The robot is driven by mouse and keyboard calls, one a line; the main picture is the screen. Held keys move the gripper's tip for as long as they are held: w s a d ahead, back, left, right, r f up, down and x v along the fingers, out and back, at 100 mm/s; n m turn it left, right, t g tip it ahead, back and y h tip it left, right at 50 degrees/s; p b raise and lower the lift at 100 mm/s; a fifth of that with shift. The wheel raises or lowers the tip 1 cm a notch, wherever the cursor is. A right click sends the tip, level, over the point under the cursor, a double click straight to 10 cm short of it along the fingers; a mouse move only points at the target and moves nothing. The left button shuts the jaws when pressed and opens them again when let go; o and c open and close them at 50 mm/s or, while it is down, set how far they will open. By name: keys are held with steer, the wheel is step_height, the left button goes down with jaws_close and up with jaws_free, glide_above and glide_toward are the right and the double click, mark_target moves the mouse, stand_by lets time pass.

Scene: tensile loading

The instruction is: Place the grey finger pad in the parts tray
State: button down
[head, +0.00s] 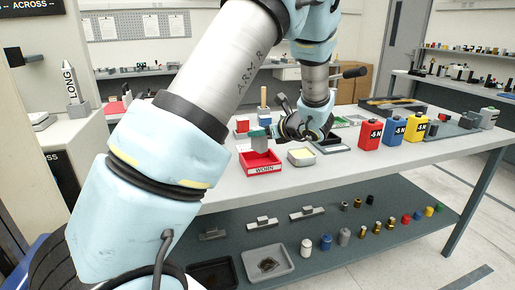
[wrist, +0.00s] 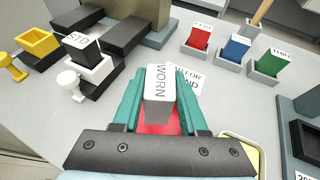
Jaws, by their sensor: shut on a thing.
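A grey block marked WORN (wrist: 159,95), which looks like the grey finger pad, is between the two green fingers of my gripper (wrist: 152,92). In the head view the grey block (head: 259,144) hangs upright below the green fingers, over the red tray (head: 263,170) with a WORN label on its front. I cannot tell whether the block touches the tray floor. Red shows beneath the block in the wrist view. No tray bears the words parts tray; a grey tray (head: 284,268) with a dark thing in it is on the lower shelf.
A tray with pale yellow contents (head: 301,157) stands right of the red tray. Red (head: 370,135), blue (head: 393,131) and yellow (head: 416,129) blocks stand further right on the bench. Red, blue and green pieces in grey holders (wrist: 233,52) stand beyond my gripper.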

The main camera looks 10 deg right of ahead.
mark_target(265, 146)
steer(key=shift+f+p, duration=0.55)
steer(key=shift+f, duration=2.05)
steer(key=shift+f, duration=0.2)
steer(key=shift+c, duration=2.2)
jaws_free()
steer(key=shift+r, duration=0.15)
